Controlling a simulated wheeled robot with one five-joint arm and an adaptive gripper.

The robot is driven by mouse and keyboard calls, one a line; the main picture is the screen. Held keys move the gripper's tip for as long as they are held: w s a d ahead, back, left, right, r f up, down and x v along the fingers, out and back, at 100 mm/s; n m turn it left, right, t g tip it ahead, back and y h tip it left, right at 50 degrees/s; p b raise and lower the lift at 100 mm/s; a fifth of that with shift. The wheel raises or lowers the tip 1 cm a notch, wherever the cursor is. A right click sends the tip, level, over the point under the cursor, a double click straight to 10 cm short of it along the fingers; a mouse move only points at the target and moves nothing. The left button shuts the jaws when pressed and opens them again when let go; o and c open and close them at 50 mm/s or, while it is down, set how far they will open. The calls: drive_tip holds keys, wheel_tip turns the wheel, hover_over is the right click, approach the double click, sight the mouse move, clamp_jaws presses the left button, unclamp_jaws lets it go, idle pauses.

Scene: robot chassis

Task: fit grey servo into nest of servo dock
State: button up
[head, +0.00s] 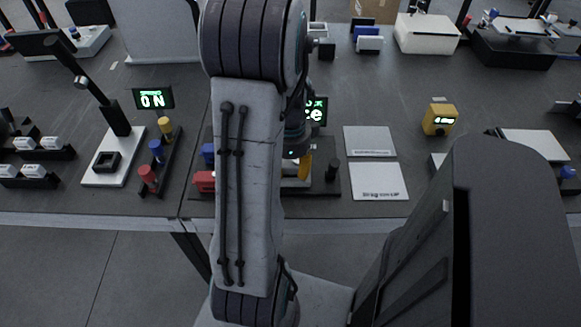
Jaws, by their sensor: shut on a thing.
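My gripper (297,155) shows only in part at the right edge of my forearm, low over a dark tray (322,190). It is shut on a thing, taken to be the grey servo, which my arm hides. A pale piece (296,182) shows just under it, too covered to identify. A white base (99,178) with a raised black square frame (107,161), open at the top, stands at the left; it looks like the servo dock with its nest. A black post (115,118) with a slanted arm rises behind the frame.
The tray also bears blue (207,152), red (204,181), yellow (305,167) and black (332,169) pieces. A rack (155,170) of coloured knobs stands between tray and dock. A lit display (153,97) is behind it. Two flat pale plates (370,141) lie right of the tray.

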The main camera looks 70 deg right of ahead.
drive_tip(key=o, duration=1.2)
drive_tip(key=shift+f, duration=0.1)
wheel_tip(320, 180, up, 12)
drive_tip(key=p, duration=0.2)
drive_tip(key=shift+a, duration=0.1)
